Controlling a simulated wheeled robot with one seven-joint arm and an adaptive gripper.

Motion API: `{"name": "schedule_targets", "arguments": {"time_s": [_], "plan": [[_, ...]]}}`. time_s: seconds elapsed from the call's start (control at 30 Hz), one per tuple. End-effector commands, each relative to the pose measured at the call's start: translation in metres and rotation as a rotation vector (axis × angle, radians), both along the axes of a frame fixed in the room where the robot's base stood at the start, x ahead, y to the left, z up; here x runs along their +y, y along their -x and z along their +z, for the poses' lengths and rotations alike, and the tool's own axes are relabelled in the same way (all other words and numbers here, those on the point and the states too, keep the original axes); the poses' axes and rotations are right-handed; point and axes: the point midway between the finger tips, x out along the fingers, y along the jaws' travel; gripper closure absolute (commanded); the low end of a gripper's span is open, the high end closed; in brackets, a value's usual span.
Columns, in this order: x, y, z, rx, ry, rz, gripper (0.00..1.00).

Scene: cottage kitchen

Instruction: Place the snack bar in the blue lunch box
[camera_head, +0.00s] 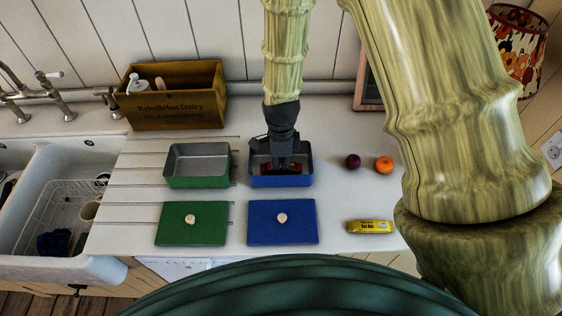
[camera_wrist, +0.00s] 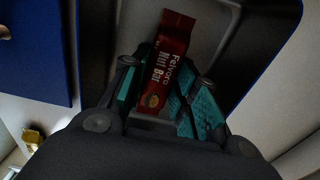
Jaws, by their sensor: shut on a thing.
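The snack bar (camera_wrist: 169,52), a dark red packet printed "Nut Bar", is between the teal pads of my gripper (camera_head: 281,168). My gripper is shut on the bar and reaches down into the open blue lunch box (camera_head: 258,183). In the head view the snack bar (camera_head: 266,169) shows as a small red patch inside the box, partly hidden by the fingers. In the wrist view the box's grey inside (camera_wrist: 215,22) lies around and below the bar. I cannot tell whether the bar touches the floor of the box.
The blue lid (camera_head: 300,229) lies in front of the box. A green box (camera_head: 182,184) and green lid (camera_head: 170,232) are to the left. A plum (camera_head: 353,161), an orange (camera_head: 384,165) and a yellow packet (camera_head: 370,226) lie to the right. A wooden crate (camera_head: 180,112) stands behind.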

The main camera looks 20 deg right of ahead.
Motion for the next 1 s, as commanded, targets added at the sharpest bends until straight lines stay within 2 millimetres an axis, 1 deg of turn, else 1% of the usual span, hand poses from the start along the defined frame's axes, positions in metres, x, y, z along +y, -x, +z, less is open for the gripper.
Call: {"name": "schedule_targets", "arguments": {"time_s": [0.33,0.37,0.4,0.47,0.5,0.77,1.0], "plan": [[0.0,0.0002,-0.0036,0.001,0.0,0.0,0.94],[0.0,0.0002,-0.0036,0.001,0.0,0.0,0.69],[0.0,0.0001,-0.0031,0.0,0.0,0.0,0.62],[0.0,0.0002,-0.0031,0.0,0.0,0.0,0.51],[0.0,0.0002,-0.0031,0.001,0.0,0.0,0.49],[0.0,0.0002,-0.0028,0.001,0.0,0.0,0.49],[0.0,0.0,0.0063,0.0,0.001,0.0,0.49]]}}
